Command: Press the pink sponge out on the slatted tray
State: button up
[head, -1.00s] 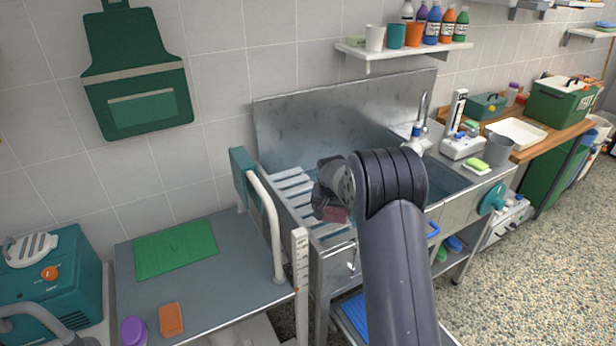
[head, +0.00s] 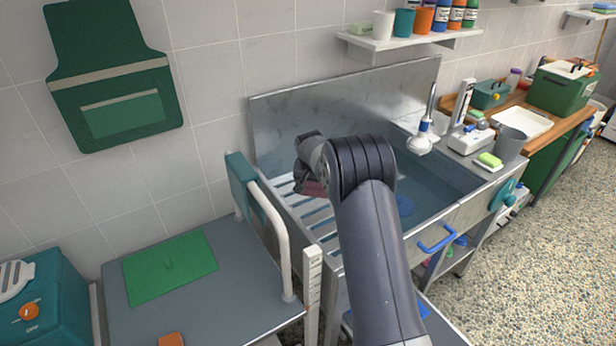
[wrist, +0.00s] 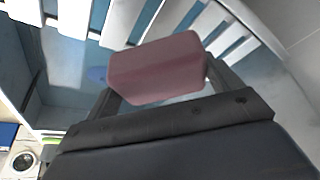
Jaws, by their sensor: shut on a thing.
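The pink sponge (wrist: 155,68) is between the two fingers of my gripper (wrist: 160,82) in the wrist view, and the jaws are shut on it. In the head view only a small part of the sponge (head: 314,188) shows beside my arm, above the slatted tray. The slatted tray (head: 318,221) has white slats and lies at the left end of the metal sink; its slats (wrist: 120,22) also show behind the sponge in the wrist view. I cannot tell whether the sponge touches the slats. My arm hides part of the tray and basin.
A white rail with a teal panel (head: 250,185) stands at the left of the tray. The sink's back panel (head: 335,108) rises behind it.

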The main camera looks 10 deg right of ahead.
aim_at(316, 206)
jog(key=shift+f+b, duration=1.25)
jog(key=shift+f, duration=1.7)
jog(key=shift+f+b, duration=0.45)
jog(key=shift+f, duration=0.1)
jog(key=shift+s+f+b, duration=0.2)
jog(key=shift+f+b, duration=0.15)
jog(key=shift+b, duration=0.05)
jog(key=shift+r, duration=0.1)
jog(key=shift+w+r+p, duration=0.2)
jog(key=shift+r+p, duration=1.2)
jog(key=shift+r, duration=2.3)
jog(key=shift+w, duration=0.1)
